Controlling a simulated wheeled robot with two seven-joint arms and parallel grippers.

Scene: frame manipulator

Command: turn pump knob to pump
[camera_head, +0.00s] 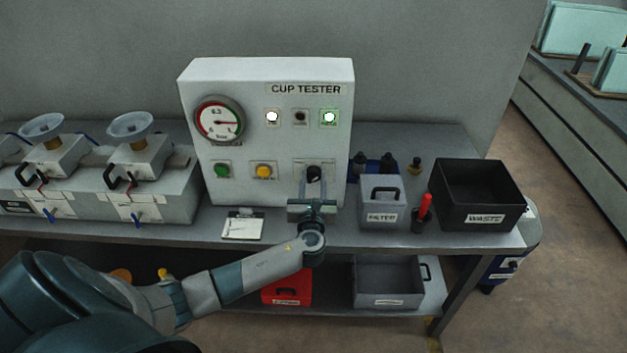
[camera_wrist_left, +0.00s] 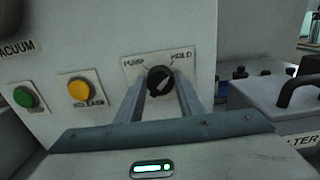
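The black pump knob (camera_head: 314,173) is on a pale plate low on the right of the white cup tester (camera_head: 265,90). In the left wrist view the knob (camera_wrist_left: 160,80) sits below the labels PUMP on the left and HOLD on the right. Its white mark slants up and right, toward HOLD. My left gripper (camera_head: 315,180) faces the panel with one finger on each side of the knob. It also shows in the left wrist view (camera_wrist_left: 160,88). Whether the fingers touch the knob is unclear. My right gripper is not in view.
The tester has a round gauge (camera_head: 219,120), a green button (camera_head: 222,170) and a yellow button (camera_head: 264,171). A grey filter box (camera_head: 382,214), a red-handled tool (camera_head: 424,208) and a black waste bin (camera_head: 482,215) stand to the right. A clipboard (camera_head: 242,226) lies in front.

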